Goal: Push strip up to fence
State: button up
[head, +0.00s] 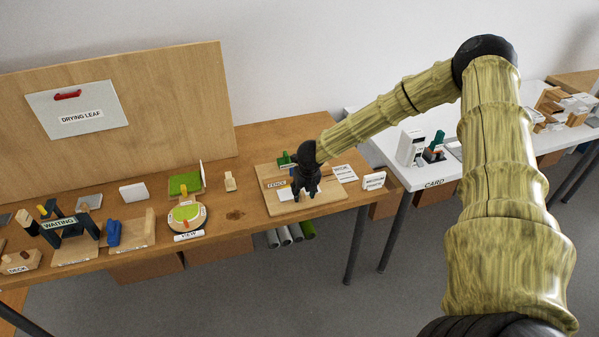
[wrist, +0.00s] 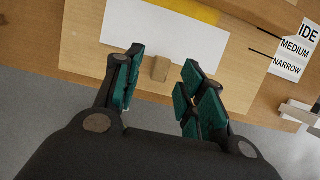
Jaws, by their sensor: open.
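The board (head: 275,205) lies on the right end of the wooden table, with a FENCE label (head: 276,184) near its left edge. A white flat piece (head: 286,193) lies on it; in the wrist view a white sheet (wrist: 160,35) has a yellow band (wrist: 190,8) along its far edge. Which piece is the strip, I cannot tell. My gripper (head: 305,196) is over the board, pointing down. In the wrist view its teal-padded fingers are open, with a small wooden block (wrist: 160,68) seen between them near the sheet's edge. Contact is unclear.
A printed card with width names (wrist: 292,50) lies right of the board, and a small sign (head: 374,181) stands at the table's right end. A green item (head: 286,161) is behind my gripper. A white table (head: 440,200) stands further right.

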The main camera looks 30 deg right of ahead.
jog(key=shift+p+v, duration=1.5)
jog(key=shift+v, duration=1)
jog(key=s+a+f+n+b, duration=0.4)
jog(key=s+a+f+n, duration=1.15)
jog(key=s+n, duration=0.35)
jog(key=s+a+f+n+g+b, duration=0.1)
jog(key=s+a+f+n, duration=0.1)
jog(key=s+n, duration=0.7)
jog(key=s+a+f+n+g+b, duration=0.2)
jog(key=s+a+f+n, duration=0.1)
jog(key=s+n, duration=0.7)
jog(key=s, duration=0.4)
jog(key=shift+a+y, duration=0.25)
jog(key=shift+y, duration=0.15)
jog(key=shift+f, duration=0.2)
jog(key=shift+c, duration=0.5)
